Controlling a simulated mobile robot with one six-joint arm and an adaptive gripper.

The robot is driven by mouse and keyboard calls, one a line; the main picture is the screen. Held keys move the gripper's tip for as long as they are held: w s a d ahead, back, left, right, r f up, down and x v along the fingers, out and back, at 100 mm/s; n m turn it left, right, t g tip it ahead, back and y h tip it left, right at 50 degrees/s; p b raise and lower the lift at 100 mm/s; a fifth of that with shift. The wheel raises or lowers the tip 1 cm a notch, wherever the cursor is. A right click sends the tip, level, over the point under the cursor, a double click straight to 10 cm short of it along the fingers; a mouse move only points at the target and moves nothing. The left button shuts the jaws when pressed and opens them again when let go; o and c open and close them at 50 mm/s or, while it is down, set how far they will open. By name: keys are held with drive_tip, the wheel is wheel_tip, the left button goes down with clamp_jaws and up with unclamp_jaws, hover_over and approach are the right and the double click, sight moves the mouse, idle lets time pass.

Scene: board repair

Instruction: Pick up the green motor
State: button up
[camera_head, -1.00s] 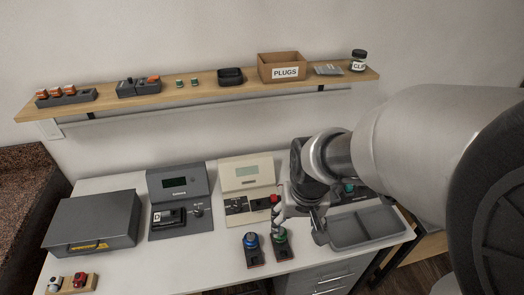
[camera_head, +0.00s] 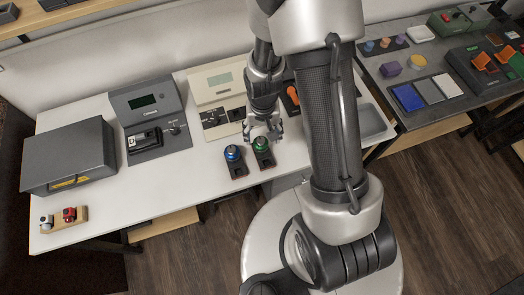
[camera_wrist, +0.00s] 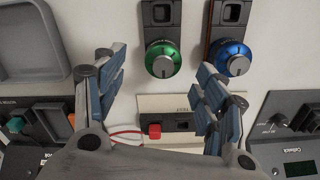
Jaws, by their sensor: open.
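The green motor (camera_head: 261,144) sits upright in a dark holder near the front edge of the white table. In the wrist view, the green motor (camera_wrist: 163,60) shows its silver-topped knob, ahead of and between my finger tips. My gripper (camera_head: 263,127) is just behind the green motor in the head view. In the wrist view, my gripper (camera_wrist: 160,85) has its fingers spread wide with nothing between them. A blue motor (camera_head: 232,153) stands in its own holder just left of the green one, and in the wrist view the blue motor (camera_wrist: 234,58) is close to the right finger.
A beige test unit (camera_head: 215,90) and a dark grey unit (camera_head: 150,112) stand behind. A grey case (camera_head: 68,155) is at left, with a small wooden rack (camera_head: 62,220) in front. A grey tray (camera_head: 375,122) lies at right. Bare white table shows left of the motors.

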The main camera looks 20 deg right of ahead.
sight(261, 141)
drive_tip(key=shift+w+a+f+b, duration=0.15)
drive_tip(key=shift+f+b, duration=0.5)
drive_tip(key=shift+f, duration=1.1)
drive_tip(key=shift+s+a+f+b, duration=0.15)
drive_tip(key=shift+f+b, duration=0.5)
drive_tip(key=shift+f, duration=1.1)
drive_tip(key=shift+w, duration=0.1)
drive_tip(key=shift+c, duration=0.2)
drive_tip(key=c, duration=1.1)
